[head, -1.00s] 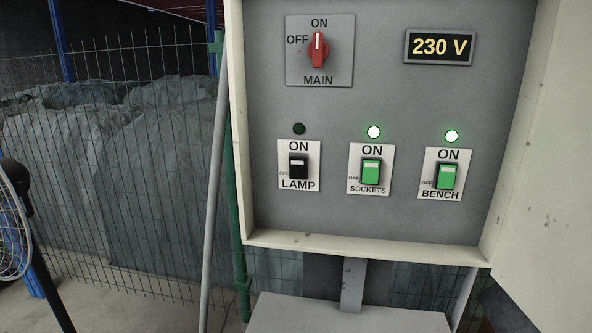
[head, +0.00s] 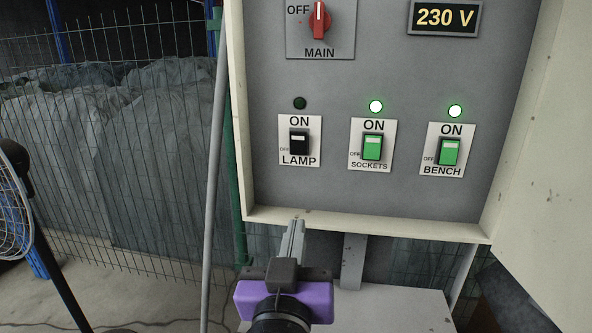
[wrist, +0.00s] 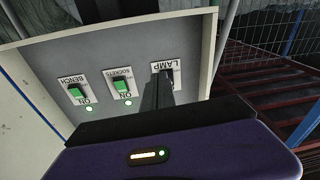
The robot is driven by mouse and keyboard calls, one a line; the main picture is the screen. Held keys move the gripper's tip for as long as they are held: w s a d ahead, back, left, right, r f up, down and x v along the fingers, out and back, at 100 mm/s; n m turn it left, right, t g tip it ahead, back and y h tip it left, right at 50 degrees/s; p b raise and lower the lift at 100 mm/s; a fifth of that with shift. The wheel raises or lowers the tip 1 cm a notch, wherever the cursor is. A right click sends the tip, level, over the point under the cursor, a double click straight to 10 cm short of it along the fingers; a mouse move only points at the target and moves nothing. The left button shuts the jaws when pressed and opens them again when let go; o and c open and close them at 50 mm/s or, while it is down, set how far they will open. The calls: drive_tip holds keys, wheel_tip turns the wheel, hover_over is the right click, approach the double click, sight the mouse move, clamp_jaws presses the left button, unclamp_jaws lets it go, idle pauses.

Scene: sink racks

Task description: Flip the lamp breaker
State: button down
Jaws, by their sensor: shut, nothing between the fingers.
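The lamp breaker (head: 299,142) is a black rocker on a white plate marked ON, OFF and LAMP, at the left of the lower row in the panel. The round light above it (head: 299,103) is dark. My gripper (head: 297,224) is shut and empty, below the lamp breaker near the panel box's bottom edge in the head view. In the wrist view the picture is upside down; my shut fingers (wrist: 159,88) point toward the LAMP plate (wrist: 166,67) and hide much of the breaker. I cannot tell from there how near they are.
The sockets breaker (head: 372,148) and bench breaker (head: 449,152) are green, with lit lights above. The red main switch (head: 319,20) sits above, near a 230 V display (head: 445,18). The box's lower lip (head: 370,226) sticks out. A wire fence (head: 110,150) stands left.

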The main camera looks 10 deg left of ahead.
wheel_tip(320, 180, up, 8)
drive_tip(key=a+m+h, duration=0.1)
drive_tip(key=a+m, duration=0.1)
drive_tip(key=shift+a+t, duration=0.2)
drive_tip(key=shift+t, duration=0.1)
drive_tip(key=shift+s+f, duration=0.1)
drive_tip(key=p, duration=0.5)
approach(299, 137)
drive_tip(key=w, duration=0.2)
drive_tip(key=w+r, duration=0.1)
drive_tip(key=w, duration=0.2)
drive_tip(key=shift+w+r, duration=0.15)
drive_tip(key=shift+w, duration=0.7)
drive_tip(key=shift+w, duration=0.15)
